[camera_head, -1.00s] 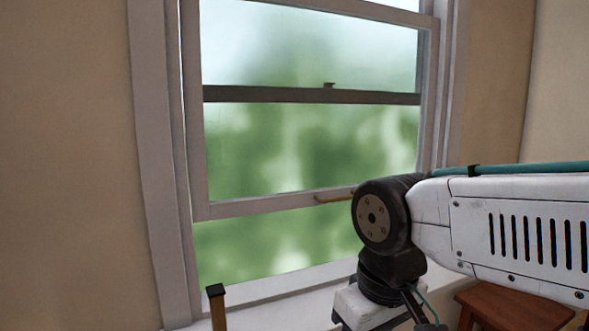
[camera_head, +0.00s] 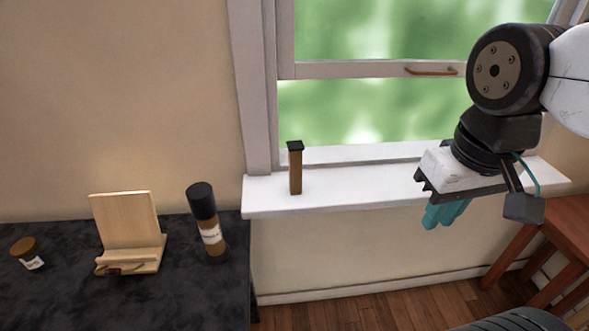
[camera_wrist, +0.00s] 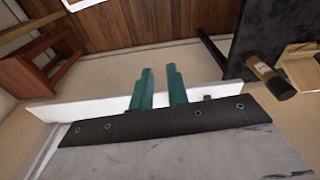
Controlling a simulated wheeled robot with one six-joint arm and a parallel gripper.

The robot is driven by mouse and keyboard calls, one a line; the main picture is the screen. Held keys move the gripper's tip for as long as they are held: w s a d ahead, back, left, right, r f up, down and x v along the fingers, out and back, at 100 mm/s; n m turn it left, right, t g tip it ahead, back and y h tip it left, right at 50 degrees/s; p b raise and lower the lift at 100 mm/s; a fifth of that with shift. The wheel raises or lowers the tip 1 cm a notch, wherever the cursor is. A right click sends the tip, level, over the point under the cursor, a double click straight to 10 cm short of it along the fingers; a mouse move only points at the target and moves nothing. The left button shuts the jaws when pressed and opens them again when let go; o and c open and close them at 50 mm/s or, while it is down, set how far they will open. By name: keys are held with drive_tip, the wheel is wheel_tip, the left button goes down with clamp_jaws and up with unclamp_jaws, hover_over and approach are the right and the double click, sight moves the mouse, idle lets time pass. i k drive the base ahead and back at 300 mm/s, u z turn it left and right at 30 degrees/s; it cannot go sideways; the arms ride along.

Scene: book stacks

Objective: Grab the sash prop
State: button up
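The sash prop (camera_head: 296,172) is a short brown post with a black cap. It stands upright on the white windowsill (camera_head: 350,195), near its left end, in the head view. My gripper (camera_head: 445,215) hangs at the right part of the sill, well to the right of the prop and apart from it. In the wrist view its teal fingers (camera_wrist: 160,70) stand apart with nothing between them. A small brown piece that may be the prop shows beside the right finger there. The lower window sash (camera_head: 345,69) is raised, with a gap below it.
A dark table (camera_head: 180,290) at lower left holds a wooden stand (camera_head: 127,225), a dark-capped bottle (camera_head: 207,222) and a small jar (camera_head: 27,253). A reddish wooden stool (camera_head: 560,225) stands at right. The sill between prop and gripper is clear.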

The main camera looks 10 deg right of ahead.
sight(296, 148)
drive_tip(key=z, duration=1.15)
drive_tip(key=k, duration=0.95)
drive_tip(key=u, duration=1.4)
drive_tip(key=i, duration=0.5)
drive_tip(key=z, duration=0.05)
